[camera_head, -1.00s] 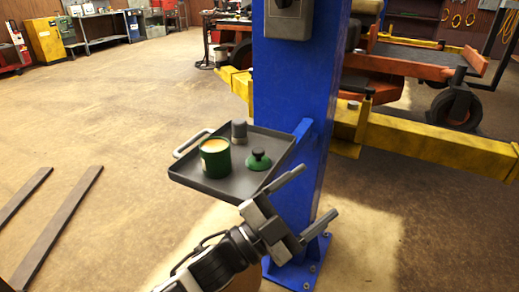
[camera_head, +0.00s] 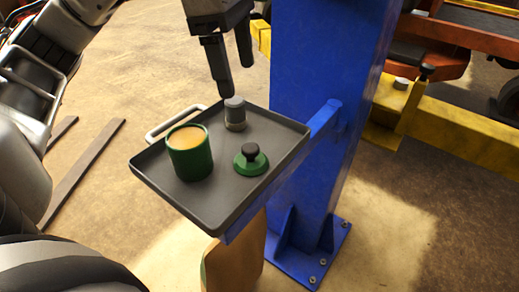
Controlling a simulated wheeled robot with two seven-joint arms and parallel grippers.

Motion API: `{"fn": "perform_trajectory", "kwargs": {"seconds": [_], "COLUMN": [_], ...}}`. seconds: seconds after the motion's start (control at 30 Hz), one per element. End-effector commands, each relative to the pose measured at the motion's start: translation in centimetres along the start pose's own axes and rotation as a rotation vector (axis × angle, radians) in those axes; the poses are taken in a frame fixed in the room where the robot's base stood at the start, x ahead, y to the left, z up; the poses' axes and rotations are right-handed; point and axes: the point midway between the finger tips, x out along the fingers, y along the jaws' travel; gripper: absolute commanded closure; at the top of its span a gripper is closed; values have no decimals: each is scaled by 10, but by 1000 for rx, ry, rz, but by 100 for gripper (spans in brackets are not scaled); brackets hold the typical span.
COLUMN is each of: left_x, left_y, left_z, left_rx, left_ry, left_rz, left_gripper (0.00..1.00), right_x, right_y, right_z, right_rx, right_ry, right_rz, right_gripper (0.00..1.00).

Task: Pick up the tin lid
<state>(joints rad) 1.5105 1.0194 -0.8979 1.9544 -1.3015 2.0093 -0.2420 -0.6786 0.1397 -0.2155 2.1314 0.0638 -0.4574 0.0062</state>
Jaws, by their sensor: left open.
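The tin lid (camera_head: 251,160) is a green disc with a dark knob, lying knob-up on the right part of the grey tray (camera_head: 225,214). The open green tin (camera_head: 190,158), with tan contents, stands on the tray to the lid's left. My left gripper (camera_head: 235,82) is open, fingers pointing down, above the tray's back edge. It is empty and higher than the lid, up and slightly left of it in the picture. One fingertip appears just above the small grey cylinder; I cannot tell whether they touch. My right gripper is not in view.
The small grey cylinder (camera_head: 235,113) stands at the back of the tray. A blue post (camera_head: 315,100) rises close on the right, with a bracket at the tray. A yellow lift beam (camera_head: 450,118) lies beyond. The front right of the tray is bare.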

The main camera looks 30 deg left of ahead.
Motion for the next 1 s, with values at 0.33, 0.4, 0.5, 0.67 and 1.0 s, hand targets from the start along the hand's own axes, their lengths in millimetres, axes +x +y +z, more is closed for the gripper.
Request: {"fn": "perform_trajectory", "kwargs": {"seconds": [0.33, 0.4, 0.5, 0.67, 1.0], "left_x": [74, 84, 96, 105, 149], "left_y": [-1, -1, -1, -2, -6], "left_z": [-1, -1, -1, -1, -3], "left_rx": [1, 0, -1, 1, 1], "left_ry": [4, 4, 3, 2, 2], "left_rz": [-5, -3, -3, -2, -4], "left_gripper": [26, 26, 26, 26, 26], "right_x": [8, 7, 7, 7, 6], "right_y": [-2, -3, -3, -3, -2], "right_z": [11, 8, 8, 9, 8], "right_rx": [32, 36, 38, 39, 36], "right_ry": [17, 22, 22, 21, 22], "right_rz": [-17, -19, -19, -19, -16], "right_gripper": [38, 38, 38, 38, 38]}}
